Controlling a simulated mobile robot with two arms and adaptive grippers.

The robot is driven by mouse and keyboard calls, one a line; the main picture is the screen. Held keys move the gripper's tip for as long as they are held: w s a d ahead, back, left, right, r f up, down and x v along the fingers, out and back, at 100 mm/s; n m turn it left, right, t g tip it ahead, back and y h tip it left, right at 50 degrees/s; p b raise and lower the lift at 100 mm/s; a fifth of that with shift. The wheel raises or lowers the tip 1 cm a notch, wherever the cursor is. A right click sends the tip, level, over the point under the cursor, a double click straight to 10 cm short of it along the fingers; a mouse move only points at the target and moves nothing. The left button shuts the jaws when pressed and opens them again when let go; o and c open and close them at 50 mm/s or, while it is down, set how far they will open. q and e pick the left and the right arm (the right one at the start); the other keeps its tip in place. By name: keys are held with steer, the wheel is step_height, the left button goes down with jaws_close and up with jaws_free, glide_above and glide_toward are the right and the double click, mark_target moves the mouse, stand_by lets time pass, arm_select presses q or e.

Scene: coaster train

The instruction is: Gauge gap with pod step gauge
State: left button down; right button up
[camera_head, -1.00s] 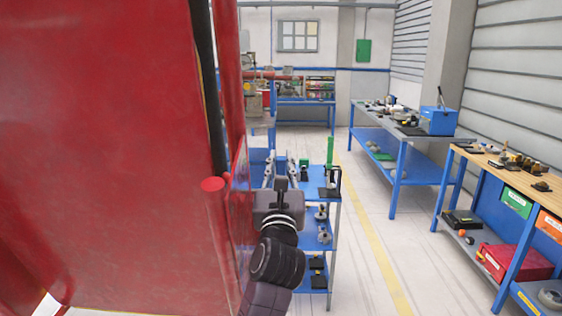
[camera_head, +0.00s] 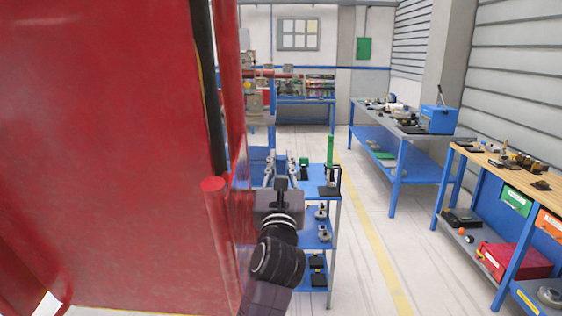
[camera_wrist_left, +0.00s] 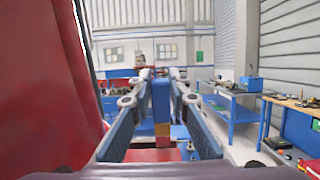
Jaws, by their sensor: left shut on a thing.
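The large red pod body (camera_head: 110,150) fills the left of the head view. A dark upright gap (camera_head: 205,80) runs between its big panel and a narrow red part at its right. My left gripper (camera_head: 281,160) is just right of the pod, apart from the gap, pointing away from me. In the left wrist view, my gripper (camera_wrist_left: 161,78) is shut on the step gauge (camera_wrist_left: 161,98), an upright blue bar with orange and red bands lower down. The pod (camera_wrist_left: 45,80) shows at the left of that view. My right gripper is in neither view.
A blue shelf cart (camera_head: 320,235) with small parts stands just beyond and right of my left gripper. Blue-framed benches (camera_head: 375,135) line the right side. The floor (camera_head: 365,270) between cart and benches is clear. A red knob (camera_head: 213,184) sticks out by the pod's edge.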

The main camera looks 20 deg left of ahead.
arm_select(q)
steer(key=shift+f, duration=0.55)
stand_by(0.8)
steer(key=shift+r, duration=0.1)
steer(key=shift+r+p, duration=1)
steer(key=shift+r, duration=0.1)
step_height(320, 180, up, 7)
steer(key=s+p, duration=0.1)
steer(key=p, duration=0.5)
steer(key=shift+s+d+f, duration=0.2)
steer(key=shift+s+d, duration=0.05)
steer(key=shift+s, duration=0.15)
steer(key=shift+f, duration=0.15)
